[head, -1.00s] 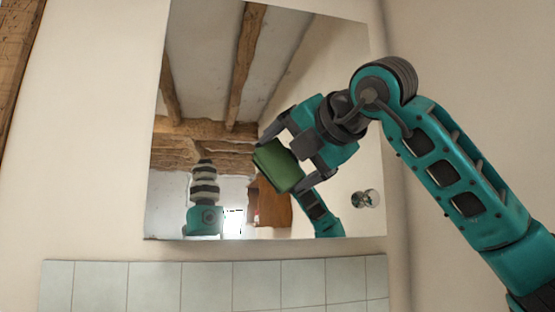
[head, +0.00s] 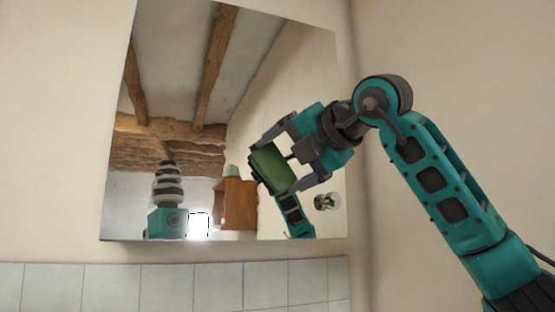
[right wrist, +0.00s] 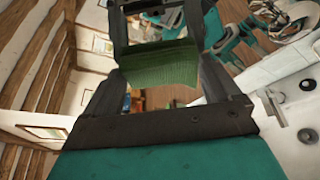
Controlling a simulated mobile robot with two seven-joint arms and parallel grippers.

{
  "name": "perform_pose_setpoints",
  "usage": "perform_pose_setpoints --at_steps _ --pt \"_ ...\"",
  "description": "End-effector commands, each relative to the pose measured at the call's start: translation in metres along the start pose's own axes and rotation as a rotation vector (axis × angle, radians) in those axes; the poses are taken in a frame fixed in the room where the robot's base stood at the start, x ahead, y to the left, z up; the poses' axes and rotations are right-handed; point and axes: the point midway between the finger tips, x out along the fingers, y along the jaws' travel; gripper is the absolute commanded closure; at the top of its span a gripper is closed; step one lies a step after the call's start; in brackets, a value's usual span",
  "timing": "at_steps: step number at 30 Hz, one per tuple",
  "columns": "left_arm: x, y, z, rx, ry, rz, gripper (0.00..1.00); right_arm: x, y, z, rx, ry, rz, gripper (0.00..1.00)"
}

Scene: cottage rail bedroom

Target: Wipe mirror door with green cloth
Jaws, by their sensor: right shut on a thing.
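The mirror door (head: 190,90) hangs on the wall and fills the middle of the head view, with a round knob (head: 326,202) at its lower right. My right gripper (head: 277,170) is shut on the green cloth (head: 270,169), which looks like a folded block, in front of the right part of the mirror. In the right wrist view the cloth (right wrist: 158,68) sits between the fingers, against the mirror's reflection. I cannot tell whether the cloth touches the glass. My left gripper is in neither view.
Pale tiles (head: 165,285) run along the wall below the mirror. A side wall (head: 450,80) stands on the right, near my right arm. The beams, a wooden cabinet and parts of me inside the mirror are reflections.

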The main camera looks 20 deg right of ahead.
Motion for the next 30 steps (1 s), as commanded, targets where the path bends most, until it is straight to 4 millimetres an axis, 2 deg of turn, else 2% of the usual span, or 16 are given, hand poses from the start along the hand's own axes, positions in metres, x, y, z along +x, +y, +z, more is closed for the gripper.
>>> perform_pose_setpoints --at_steps 6,12,17,30 --pt "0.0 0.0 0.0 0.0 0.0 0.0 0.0 -0.006 -0.015 0.017 0.006 -0.006 -0.007 0.44" --pt "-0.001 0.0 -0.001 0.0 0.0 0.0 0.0 -0.01 -0.021 0.023 0.003 -0.004 -0.006 0.44" --pt "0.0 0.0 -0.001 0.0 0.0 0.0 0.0 -0.009 -0.018 0.019 0.001 -0.002 -0.004 0.44" --pt "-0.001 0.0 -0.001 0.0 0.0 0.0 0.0 0.002 0.004 -0.006 0.0 -0.001 -0.003 0.44"
